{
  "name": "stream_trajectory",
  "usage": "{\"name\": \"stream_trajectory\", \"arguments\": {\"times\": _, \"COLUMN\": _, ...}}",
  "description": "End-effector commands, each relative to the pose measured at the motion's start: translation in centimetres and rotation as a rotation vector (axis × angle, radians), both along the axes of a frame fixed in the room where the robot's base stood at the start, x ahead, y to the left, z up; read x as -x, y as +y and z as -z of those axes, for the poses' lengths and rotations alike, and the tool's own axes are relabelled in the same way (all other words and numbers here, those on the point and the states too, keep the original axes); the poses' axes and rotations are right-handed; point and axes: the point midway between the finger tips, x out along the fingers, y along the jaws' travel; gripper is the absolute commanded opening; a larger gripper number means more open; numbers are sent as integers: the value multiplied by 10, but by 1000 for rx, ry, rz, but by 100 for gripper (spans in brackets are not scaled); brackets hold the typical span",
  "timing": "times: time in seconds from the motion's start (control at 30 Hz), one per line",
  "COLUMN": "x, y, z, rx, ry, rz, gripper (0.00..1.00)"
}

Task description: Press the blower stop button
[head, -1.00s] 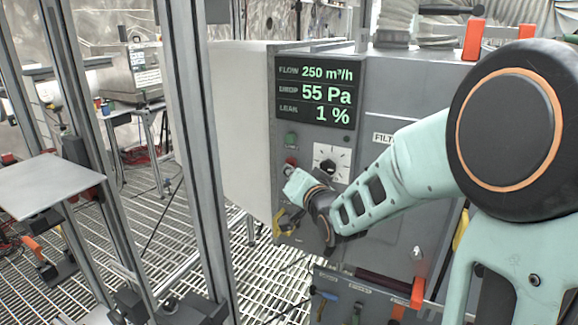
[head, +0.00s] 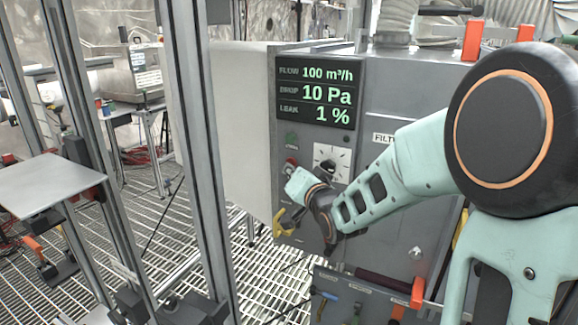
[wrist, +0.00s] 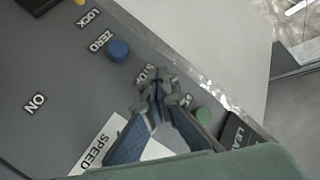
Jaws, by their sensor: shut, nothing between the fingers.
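The grey blower panel carries a black display (head: 318,92) reading 100 m³/h, 10 Pa and 1 %. The red stop button (head: 290,162) shows small at the panel's left side, just above my gripper's pale green housing. In the wrist view my gripper (wrist: 158,82) is shut and empty, its fingertips together against or very near the panel beside the STOP label (wrist: 150,73). The fingertips hide the stop button there, so I cannot tell contact. A green button (wrist: 203,115) lies to their right; it also shows in the head view (head: 291,139).
A blue button (wrist: 118,50) marked ZERO sits up-left of the fingertips. A white speed dial (head: 331,162) is right of my gripper. A yellow handle (head: 285,224) is below it. Metal posts (head: 195,150) stand left of the blower cabinet. Grating covers the floor.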

Motion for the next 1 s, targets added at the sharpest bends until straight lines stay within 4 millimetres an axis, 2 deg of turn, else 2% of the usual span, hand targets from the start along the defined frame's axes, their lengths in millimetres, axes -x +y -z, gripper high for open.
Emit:
{"name": "stream_trajectory", "arguments": {"times": 0.03, "x": -3, "y": -5, "z": -4, "rx": -3, "ry": -9, "rz": 11, "gripper": 0}}
{"name": "stream_trajectory", "arguments": {"times": 0.57, "x": 3, "y": -4, "z": -4, "rx": -3, "ry": -10, "rz": 13, "gripper": 0}}
{"name": "stream_trajectory", "arguments": {"times": 1.0, "x": 42, "y": 21, "z": -2, "rx": -1, "ry": -7, "rz": 6, "gripper": 0}}
